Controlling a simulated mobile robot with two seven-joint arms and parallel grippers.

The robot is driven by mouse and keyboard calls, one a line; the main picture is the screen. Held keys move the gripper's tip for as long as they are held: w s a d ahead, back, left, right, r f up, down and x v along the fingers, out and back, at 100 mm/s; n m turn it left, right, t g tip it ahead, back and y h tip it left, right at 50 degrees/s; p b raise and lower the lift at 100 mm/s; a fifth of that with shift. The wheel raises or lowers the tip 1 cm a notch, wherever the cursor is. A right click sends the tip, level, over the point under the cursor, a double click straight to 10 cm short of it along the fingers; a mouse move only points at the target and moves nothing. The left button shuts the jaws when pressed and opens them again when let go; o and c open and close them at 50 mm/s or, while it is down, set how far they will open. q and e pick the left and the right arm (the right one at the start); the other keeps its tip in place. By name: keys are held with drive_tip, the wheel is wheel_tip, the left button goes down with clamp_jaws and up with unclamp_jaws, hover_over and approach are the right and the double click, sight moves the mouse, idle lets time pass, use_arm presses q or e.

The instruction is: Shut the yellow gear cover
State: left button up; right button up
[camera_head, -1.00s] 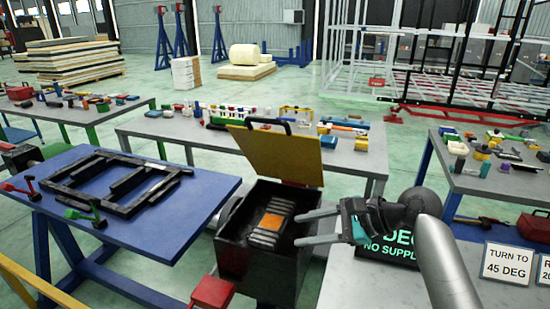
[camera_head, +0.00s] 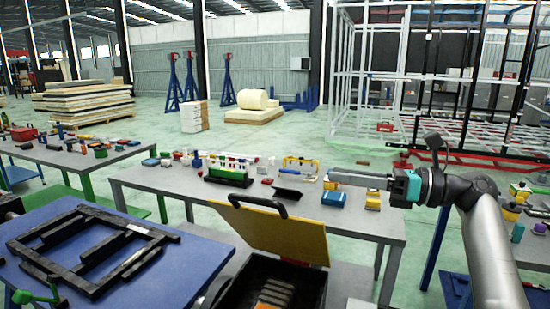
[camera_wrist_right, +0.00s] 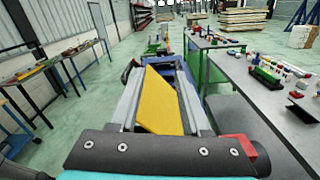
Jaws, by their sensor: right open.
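The yellow gear cover (camera_head: 285,233) stands open, tilted up at the back of a black box (camera_head: 235,292). A black handle (camera_head: 258,203) is on its top edge. The box's inside shows grey slats at the bottom edge of the head view; its front is cut off. My right gripper (camera_head: 332,179) is open and empty, pointing left, up and to the right of the cover in the picture. In the right wrist view the yellow cover (camera_wrist_right: 162,105) shows between the two fingers (camera_wrist_right: 158,62), beyond and below them. My left gripper is not in view.
A grey table (camera_head: 350,218) with several small parts is behind the cover. A blue table (camera_head: 165,262) with a black frame (camera_head: 85,248) is at the left. Another table with parts is at the far left. The green floor is open further back.

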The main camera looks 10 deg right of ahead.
use_arm(q)
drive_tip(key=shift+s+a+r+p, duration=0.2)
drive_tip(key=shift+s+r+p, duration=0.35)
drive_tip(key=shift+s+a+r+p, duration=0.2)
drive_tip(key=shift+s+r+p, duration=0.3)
drive_tip(key=shift+p, duration=0.05)
use_arm(e)
drive_tip(key=x, duration=1.5)
drive_tip(key=shift+s+a, duration=0.2)
drive_tip(key=shift+a, duration=0.05)
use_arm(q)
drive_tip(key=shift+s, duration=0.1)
use_arm(e)
drive_tip(key=shift+r, duration=0.1)
drive_tip(key=shift+c, duration=0.4)
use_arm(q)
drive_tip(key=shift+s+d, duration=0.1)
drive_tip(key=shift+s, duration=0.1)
use_arm(e)
clamp_jaws()
